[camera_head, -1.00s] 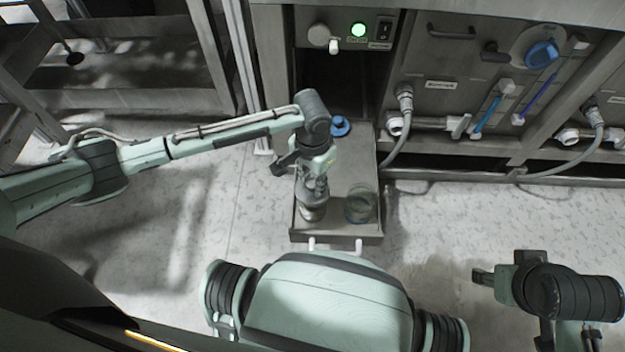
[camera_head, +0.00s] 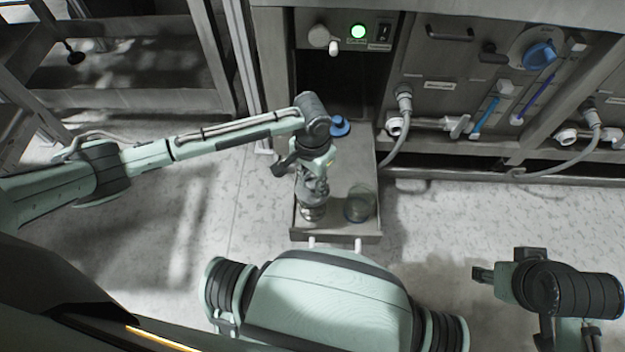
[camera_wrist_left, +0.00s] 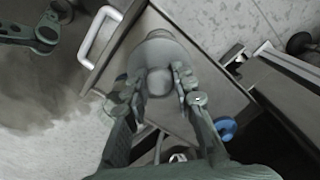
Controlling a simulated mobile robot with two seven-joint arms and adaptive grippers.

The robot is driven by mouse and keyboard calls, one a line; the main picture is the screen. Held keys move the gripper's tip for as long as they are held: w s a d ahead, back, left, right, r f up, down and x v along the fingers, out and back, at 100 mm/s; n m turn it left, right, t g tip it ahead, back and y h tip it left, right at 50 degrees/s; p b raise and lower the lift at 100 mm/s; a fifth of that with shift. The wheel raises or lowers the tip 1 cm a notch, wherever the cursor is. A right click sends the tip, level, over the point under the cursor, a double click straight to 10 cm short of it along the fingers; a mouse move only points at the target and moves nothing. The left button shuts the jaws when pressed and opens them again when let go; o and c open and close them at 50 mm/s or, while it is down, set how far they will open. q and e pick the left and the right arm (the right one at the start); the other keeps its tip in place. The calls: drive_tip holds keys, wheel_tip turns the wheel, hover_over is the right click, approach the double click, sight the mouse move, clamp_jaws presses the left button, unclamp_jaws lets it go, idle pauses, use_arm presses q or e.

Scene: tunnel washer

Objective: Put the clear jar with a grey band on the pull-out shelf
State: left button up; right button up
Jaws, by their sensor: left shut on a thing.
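My right gripper (camera_head: 483,275) hangs over the floor at the right, apart from the shelf.
A blue round thing (camera_head: 340,126) lies at the back of the shelf and also shows in the left wrist view (camera_wrist_left: 226,128). The shelf's middle is clear.

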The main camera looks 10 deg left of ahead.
use_arm(q)
drive_tip(key=shift+p, duration=0.55)
drive_tip(key=shift+f+p, duration=0.15)
drive_tip(key=shift+p, duration=0.35)
idle(0.9)
drive_tip(key=shift+p, duration=0.5)
idle(0.4)
idle(0.3)
drive_tip(key=o, duration=1.1)
drive_tip(key=shift+o, duration=0.5)
drive_tip(key=o, duration=0.4)
